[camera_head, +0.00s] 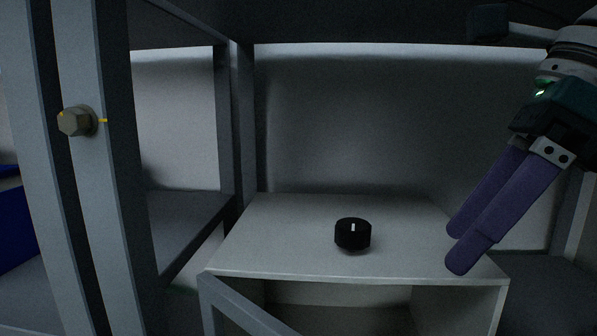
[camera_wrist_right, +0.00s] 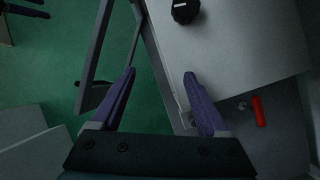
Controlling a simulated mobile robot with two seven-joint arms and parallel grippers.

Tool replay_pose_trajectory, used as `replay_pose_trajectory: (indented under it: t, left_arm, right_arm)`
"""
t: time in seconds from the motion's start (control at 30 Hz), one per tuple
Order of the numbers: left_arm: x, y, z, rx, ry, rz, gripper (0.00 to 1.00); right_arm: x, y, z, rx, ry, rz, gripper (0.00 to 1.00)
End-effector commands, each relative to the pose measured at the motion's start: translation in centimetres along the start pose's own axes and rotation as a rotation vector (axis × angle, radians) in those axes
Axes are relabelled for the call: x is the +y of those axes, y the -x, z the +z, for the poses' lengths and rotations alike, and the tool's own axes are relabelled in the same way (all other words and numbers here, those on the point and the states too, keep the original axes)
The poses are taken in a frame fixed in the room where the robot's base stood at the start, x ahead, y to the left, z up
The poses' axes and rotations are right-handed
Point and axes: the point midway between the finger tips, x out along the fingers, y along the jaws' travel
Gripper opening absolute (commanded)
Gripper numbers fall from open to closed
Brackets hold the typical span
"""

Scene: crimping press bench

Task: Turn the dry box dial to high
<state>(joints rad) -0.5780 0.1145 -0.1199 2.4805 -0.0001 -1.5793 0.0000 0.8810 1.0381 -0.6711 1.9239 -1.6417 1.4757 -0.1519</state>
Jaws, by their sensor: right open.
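The dial is a black round knob (camera_head: 352,235) with a short white mark on its top, standing on the top of the pale dry box (camera_head: 280,222). The mark points away, toward the back. The dial also shows at the top of the right wrist view (camera_wrist_right: 185,11). My right gripper (camera_head: 457,250) has purple fingers and is open and empty. In the head view it hangs to the right of the dial, apart from it, over the box's right side. In the right wrist view its fingers (camera_wrist_right: 160,88) point toward the box edge. My left gripper is not in view.
The box's door frame (camera_head: 245,312) swings out at the front. A red handle (camera_wrist_right: 259,111) shows at the right in the wrist view. The box top around the dial is clear.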

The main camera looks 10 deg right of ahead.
Motion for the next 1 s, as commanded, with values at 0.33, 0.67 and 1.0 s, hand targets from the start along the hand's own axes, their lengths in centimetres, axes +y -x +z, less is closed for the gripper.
replay_pose_trajectory:
  t: [0.33, 0.67, 1.0]
  left_arm:
    - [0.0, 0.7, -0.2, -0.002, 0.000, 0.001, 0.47]
    - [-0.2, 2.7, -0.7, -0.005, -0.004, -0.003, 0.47]
    - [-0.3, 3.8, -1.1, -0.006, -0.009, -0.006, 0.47]
  right_arm:
    - [-2.1, -0.3, 0.0, 0.088, 0.008, -0.083, 0.78]
    - [-2.2, -3.4, 6.2, 0.087, 0.007, -0.082, 0.78]
    - [-2.4, -5.9, 8.6, 0.090, 0.005, -0.083, 0.78]
